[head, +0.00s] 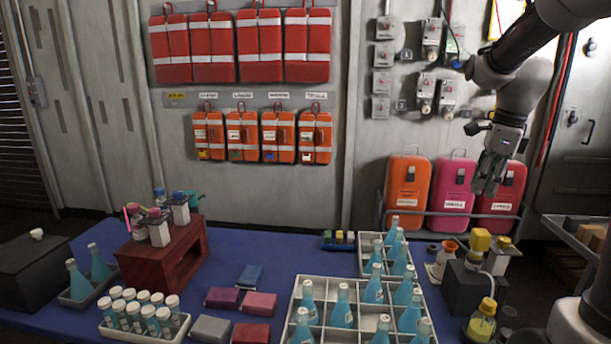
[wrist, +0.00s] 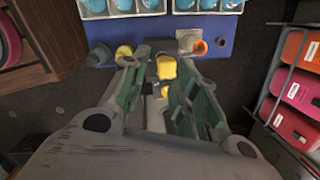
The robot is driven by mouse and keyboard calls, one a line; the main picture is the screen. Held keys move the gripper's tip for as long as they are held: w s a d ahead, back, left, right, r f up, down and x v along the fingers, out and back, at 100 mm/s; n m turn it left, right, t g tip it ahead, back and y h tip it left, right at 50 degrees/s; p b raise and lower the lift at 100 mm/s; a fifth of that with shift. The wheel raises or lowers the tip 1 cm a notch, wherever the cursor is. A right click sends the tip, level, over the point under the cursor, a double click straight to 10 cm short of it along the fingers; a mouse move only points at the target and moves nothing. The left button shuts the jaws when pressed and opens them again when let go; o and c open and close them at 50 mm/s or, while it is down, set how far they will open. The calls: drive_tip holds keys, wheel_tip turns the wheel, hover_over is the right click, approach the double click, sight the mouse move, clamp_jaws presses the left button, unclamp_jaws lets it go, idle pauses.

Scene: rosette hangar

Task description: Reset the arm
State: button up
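My gripper (head: 488,180) hangs from my arm at the upper right of the head view, in front of the pink cases and above the right end of the table. In the wrist view, my gripper (wrist: 168,80) points down with its two green-padded fingers spread apart. Nothing is between the fingers; the yellow-topped items seen in the gap stand lower down on the table. My gripper touches nothing that I can see.
A blue table (head: 240,250) holds a bottle crate (head: 322,330), a vial tray (head: 180,335), a red wooden stand (head: 165,262) and several small boxes. A yellow-capped bottle (head: 481,322) stands at the right. Orange and pink cases (head: 408,190) stand behind a rail.

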drive_tip(key=s+a+n+t, duration=0.1)
drive_tip(key=s+a+n, duration=0.2)
drive_tip(key=s+n, duration=0.8)
drive_tip(key=s+a+n+t, duration=0.2)
drive_tip(key=s+a+n, duration=0.1)
drive_tip(key=s+n, duration=0.8)
drive_tip(key=shift+n+h, duration=0.4)
drive_tip(key=shift+n, duration=0.4)
drive_tip(key=shift+a, duration=0.1)
idle(0.8)
